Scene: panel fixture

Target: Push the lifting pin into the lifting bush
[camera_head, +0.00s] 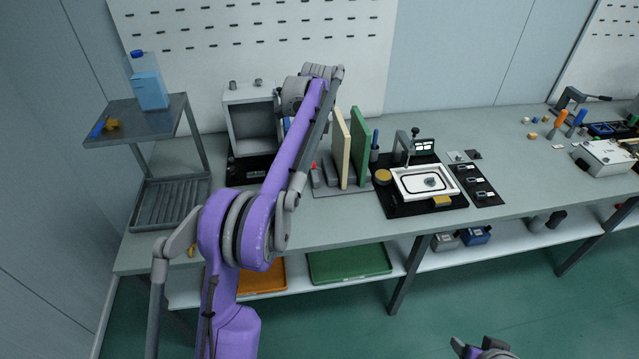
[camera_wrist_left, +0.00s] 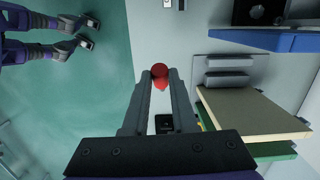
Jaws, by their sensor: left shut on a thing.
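A red round-headed piece, which looks like the lifting pin (camera_wrist_left: 160,71), is held between the fingertips of my left gripper (camera_wrist_left: 159,76) in the left wrist view. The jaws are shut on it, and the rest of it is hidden. In the head view my left arm hides most of this gripper. The panel fixture holds an upright cream panel (camera_head: 341,150) and an upright green panel (camera_head: 360,145). In the left wrist view the cream panel (camera_wrist_left: 254,113) lies right of the pin, apart from it. I cannot make out the lifting bush. My right gripper (camera_head: 482,349) shows partly at the bottom edge; its jaws are unclear.
A grey open-fronted box (camera_head: 254,128) stands left of the panels. A black mat (camera_head: 400,207) with a white framed tray (camera_head: 425,183) lies to their right. A raised shelf (camera_head: 135,122) with a blue bottle (camera_head: 149,90) is at the far left. Bare bench (camera_head: 530,185) lies farther right.

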